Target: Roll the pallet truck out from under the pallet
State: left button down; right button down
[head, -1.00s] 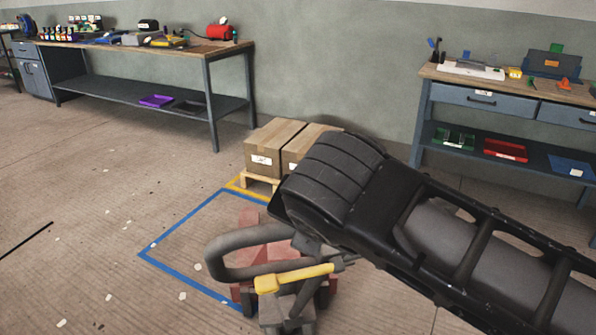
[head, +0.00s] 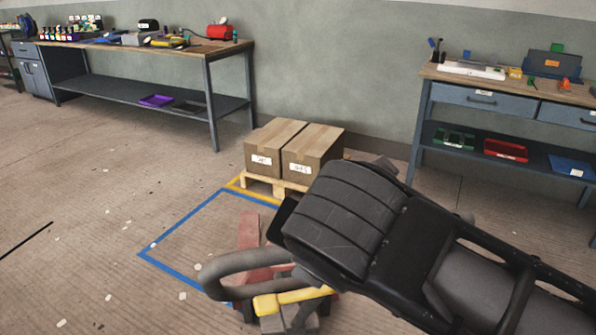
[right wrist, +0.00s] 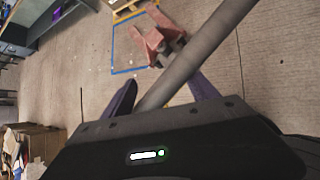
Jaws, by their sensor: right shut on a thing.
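The pallet truck has a red fork (head: 248,235) and a dark grey loop handle (head: 232,265) with a yellow part (head: 285,300) beside it. In the head view the visible fork's tip lies short of the pallet (head: 262,187), with floor between; the other fork is mostly hidden by my right arm. The pallet carries two cardboard boxes (head: 312,155). In the right wrist view my right gripper (right wrist: 165,95) is shut on the grey handle bar (right wrist: 195,55), and the red truck body (right wrist: 152,45) shows beyond. My left gripper is not in view.
A blue floor outline (head: 185,222) surrounds the fork area, and a yellow one (head: 234,184) is by the pallet. A long workbench (head: 150,55) stands at the back left, another bench (head: 500,90) at the right. The floor at left is open.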

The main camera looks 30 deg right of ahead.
jog(key=shift+w+a+n, duration=0.1)
jog(key=shift+a+n, duration=0.2)
jog(key=w+d+r+p, duration=0.2)
jog(key=w+p, duration=0.3)
jog(key=w, duration=0.1)
jog(key=w+d+r+g+p, duration=0.1)
jog(key=w+d+r+p, duration=0.2)
jog(key=w+p, duration=0.2)
jog(key=shift+w, duration=0.8)
jog(key=w+d+r+p, duration=0.1)
jog(key=w+d+p, duration=0.1)
jog(key=w+p, duration=0.4)
jog(key=w+d+r+g+p, duration=0.1)
jog(key=w+d+r+p, duration=0.1)
jog(key=w+p, duration=0.5)
jog(key=shift+d, duration=0.5)
jog(key=shift+w+y, duration=0.1)
jog(key=shift+y, duration=0.2)
